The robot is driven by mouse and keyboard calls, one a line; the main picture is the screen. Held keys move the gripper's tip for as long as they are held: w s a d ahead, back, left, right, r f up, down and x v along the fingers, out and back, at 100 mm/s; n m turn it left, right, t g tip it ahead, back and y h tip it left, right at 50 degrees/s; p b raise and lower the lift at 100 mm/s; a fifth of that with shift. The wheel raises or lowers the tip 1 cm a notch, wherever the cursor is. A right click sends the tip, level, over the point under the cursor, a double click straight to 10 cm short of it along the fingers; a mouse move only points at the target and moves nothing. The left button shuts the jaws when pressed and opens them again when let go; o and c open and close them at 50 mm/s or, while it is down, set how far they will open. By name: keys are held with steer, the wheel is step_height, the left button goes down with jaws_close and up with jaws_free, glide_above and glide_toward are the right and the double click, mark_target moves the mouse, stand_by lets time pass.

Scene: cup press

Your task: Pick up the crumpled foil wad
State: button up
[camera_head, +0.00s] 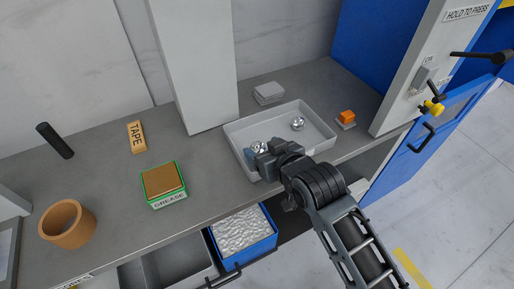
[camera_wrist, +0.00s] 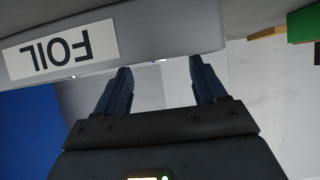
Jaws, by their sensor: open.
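A shallow light grey tray (camera_head: 322,136) on the counter holds two shiny crumpled foil wads. One foil wad (camera_head: 298,124) lies toward the tray's right back. The other foil wad (camera_head: 259,147) lies at the left front, close to my gripper (camera_head: 250,157) and partly hidden by it. My gripper is at the tray's front left; its fingers are open and apart in the wrist view (camera_wrist: 162,72), with nothing seen between them. A FOIL label (camera_wrist: 47,57) shows upside down there, on a grey wall by the fingertips. I cannot tell whether the fingers touch anything.
Left on the counter are a green GREASE box (camera_head: 163,184), a TAPE block (camera_head: 137,136), a black cylinder (camera_head: 55,140) and a brown pot (camera_head: 67,223). An orange block (camera_head: 347,116) stands right of the tray. A pillar (camera_head: 197,65) rises behind. A blue bin (camera_head: 243,234) sits below.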

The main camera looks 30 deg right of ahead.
mark_target(258, 145)
steer(key=x, duration=0.3)
steer(key=shift+w, duration=0.1)
steer(key=c, duration=1.2)
steer(key=shift+o, duration=0.2)
